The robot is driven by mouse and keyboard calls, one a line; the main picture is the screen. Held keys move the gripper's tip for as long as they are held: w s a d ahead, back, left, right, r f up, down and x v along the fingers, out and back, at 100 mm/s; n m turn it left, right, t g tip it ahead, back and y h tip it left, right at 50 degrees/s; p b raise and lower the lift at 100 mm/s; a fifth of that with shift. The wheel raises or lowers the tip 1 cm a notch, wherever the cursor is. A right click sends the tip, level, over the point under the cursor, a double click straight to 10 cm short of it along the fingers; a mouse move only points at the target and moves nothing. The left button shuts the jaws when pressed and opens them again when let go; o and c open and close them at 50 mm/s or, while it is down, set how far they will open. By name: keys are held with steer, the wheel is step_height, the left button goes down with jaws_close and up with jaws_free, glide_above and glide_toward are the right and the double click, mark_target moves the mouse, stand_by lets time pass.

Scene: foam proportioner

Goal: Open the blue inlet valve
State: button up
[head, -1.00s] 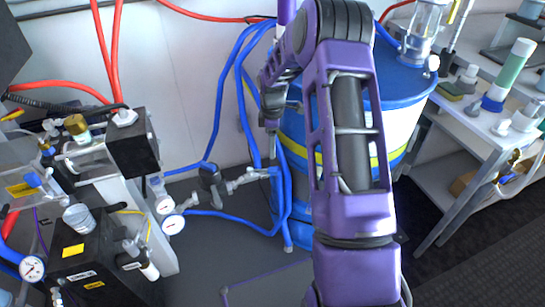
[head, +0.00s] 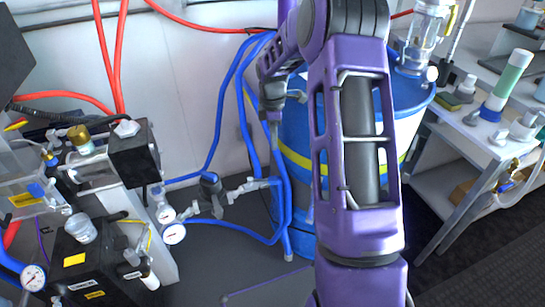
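A blue hose line (head: 238,232) runs low across the middle of the head view. A metal pipe fitting with a dark grey body (head: 211,189) and small branches (head: 248,187) sits in it, beside two white round gauges. This looks like the inlet valve assembly; which way its handle stands is too small to tell. My purple arm comes from the bottom and bends over at the top. My gripper (head: 272,122) points down above and slightly right of the fitting, in front of the blue hoses and apart from the fitting. Its fingers are too small and edge-on to read.
A large blue drum (head: 296,140) with a yellow band stands behind my arm. Vertical blue hoses (head: 246,110) hang beside it. The black proportioner block (head: 135,155) with red hoses and gauges is at left. A bench with bottles (head: 508,75) is at right. Dark floor lies below the fitting.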

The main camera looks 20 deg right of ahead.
steer(key=s+f+n, duration=0.1)
steer(key=n, duration=0.1)
steer(key=s+f+n, duration=0.1)
steer(key=n, duration=0.2)
steer(key=s+a+f+n+t+h, duration=0.1)
steer(key=f+n, duration=0.1)
steer(key=shift+s+n, duration=0.3)
steer(key=shift+n, duration=0.1)
jaws_close()
steer(key=n+t+b, duration=0.1)
steer(key=n+b, duration=0.1)
steer(key=n, duration=0.7)
glide_toward(272, 182)
steer(key=s+a+f, duration=0.1)
steer(key=s+f, duration=0.3)
steer(key=f, duration=0.3)
steer(key=shift+w+d+f, duration=0.1)
steer(key=shift+w+d, duration=0.15)
steer(key=shift+w, duration=0.4)
steer(key=shift+w+d, duration=0.2)
steer(key=shift+w, duration=0.45)
steer(key=shift+w+d+f, duration=0.1)
steer(key=shift+w+d, duration=0.15)
steer(key=shift+w, duration=0.4)
